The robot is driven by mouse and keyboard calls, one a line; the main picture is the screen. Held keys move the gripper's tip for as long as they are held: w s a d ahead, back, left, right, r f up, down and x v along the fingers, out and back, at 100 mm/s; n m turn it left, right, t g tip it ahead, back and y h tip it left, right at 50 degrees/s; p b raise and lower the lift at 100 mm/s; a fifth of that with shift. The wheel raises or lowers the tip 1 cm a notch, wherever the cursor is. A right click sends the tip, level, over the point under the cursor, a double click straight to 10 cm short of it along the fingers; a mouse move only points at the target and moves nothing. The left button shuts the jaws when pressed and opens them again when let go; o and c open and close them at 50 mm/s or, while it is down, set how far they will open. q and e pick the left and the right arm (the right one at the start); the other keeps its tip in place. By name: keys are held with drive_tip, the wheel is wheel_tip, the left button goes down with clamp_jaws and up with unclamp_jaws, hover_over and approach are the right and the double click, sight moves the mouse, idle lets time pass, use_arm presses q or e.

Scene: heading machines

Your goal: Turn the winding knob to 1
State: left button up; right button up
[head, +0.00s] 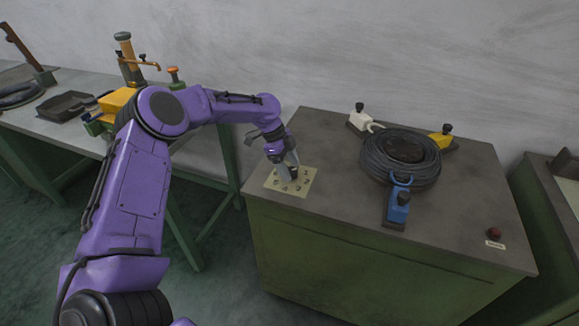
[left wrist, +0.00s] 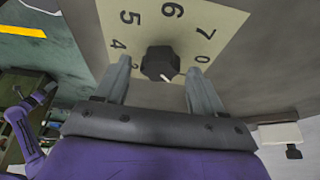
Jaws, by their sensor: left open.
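The winding knob (left wrist: 160,63) is a small dark knob in the middle of a cream dial plate (left wrist: 222,22) with black numbers. In the left wrist view I read 4, 5, 6, 7 and 0. The knob's white mark points to the lower right; the number there is hidden. The plate (head: 300,188) lies on the left part of the machine top in the head view, where the knob is hidden. My left gripper (head: 289,177) is above it, open, its fingers on either side of the knob. I cannot tell whether they touch it. My right gripper is out of view.
A black cable coil (head: 372,160) sits on the same top (head: 350,218), among white (head: 357,120), yellow (head: 443,138) and blue (head: 398,205) clamps. A dark red button (head: 494,233) is at the front right corner. A workbench (head: 60,130) with tools stands left.

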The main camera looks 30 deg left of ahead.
use_arm(q)
drive_tip(key=w+b+v, duration=0.1)
drive_tip(key=v, duration=0.9)
drive_tip(key=shift+s, duration=0.5)
